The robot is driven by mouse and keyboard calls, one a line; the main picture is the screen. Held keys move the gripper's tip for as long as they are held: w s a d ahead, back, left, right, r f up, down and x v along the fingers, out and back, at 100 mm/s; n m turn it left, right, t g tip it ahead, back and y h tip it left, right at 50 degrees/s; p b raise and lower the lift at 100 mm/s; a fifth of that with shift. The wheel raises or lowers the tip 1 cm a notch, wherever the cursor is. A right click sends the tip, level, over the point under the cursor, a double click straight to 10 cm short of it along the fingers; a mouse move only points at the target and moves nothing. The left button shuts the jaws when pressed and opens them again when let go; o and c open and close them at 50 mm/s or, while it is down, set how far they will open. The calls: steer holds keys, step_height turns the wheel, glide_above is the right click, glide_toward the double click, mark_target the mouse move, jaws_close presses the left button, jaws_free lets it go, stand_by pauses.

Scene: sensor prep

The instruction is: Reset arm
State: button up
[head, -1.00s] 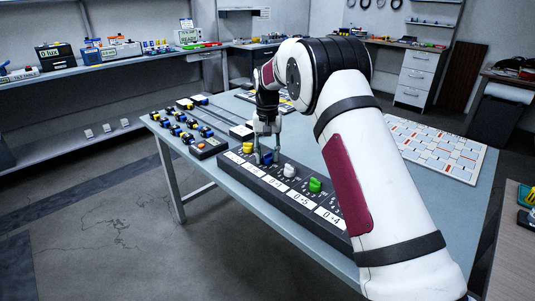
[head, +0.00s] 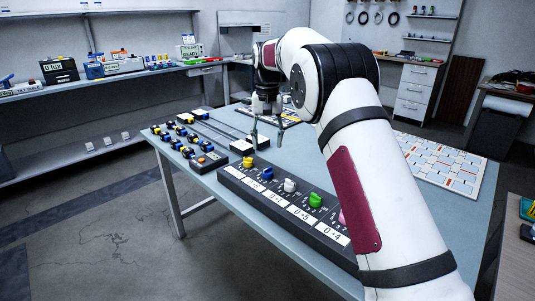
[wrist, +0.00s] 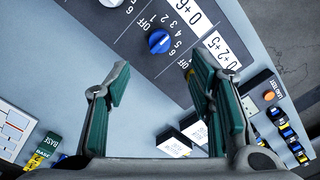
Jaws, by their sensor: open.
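My gripper (head: 267,128) is open and empty, raised above the table behind the dark knob panel (head: 232,174). In the wrist view its two green-padded fingers (wrist: 157,95) stand wide apart with nothing between them. The panel carries a yellow knob (head: 249,161), a blue knob (head: 267,174), a white knob (head: 290,185) and a green knob (head: 315,200).
Several blue-and-black parts (head: 180,138) stand in rows at the table's left. A box with an orange button (head: 204,162) is near the panel. A white gridded board (head: 440,163) lies on the right. A shelf with boxes (head: 59,69) runs along the left wall.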

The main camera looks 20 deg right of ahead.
steer(key=shift+r, duration=0.8)
steer(key=s+r+n, duration=0.1)
steer(key=s+r, duration=0.5)
steer(key=s, duration=0.7)
steer(key=s+r, duration=0.7)
steer(key=s, duration=0.6)
steer(key=s+f+n+t, duration=0.1)
steer(key=s+f, duration=0.4)
steer(key=s, duration=0.8)
steer(key=s+f+n, duration=0.1)
steer(key=s+f, duration=0.4)
steer(key=s, duration=0.8)
step_height(320, 180, up, 14)
steer(key=t+p, duration=0.3)
steer(key=p, duration=1)
steer(key=shift+s+r+p, duration=0.15)
steer(key=shift+s+p, duration=0.2)
steer(key=shift+s, duration=0.1)
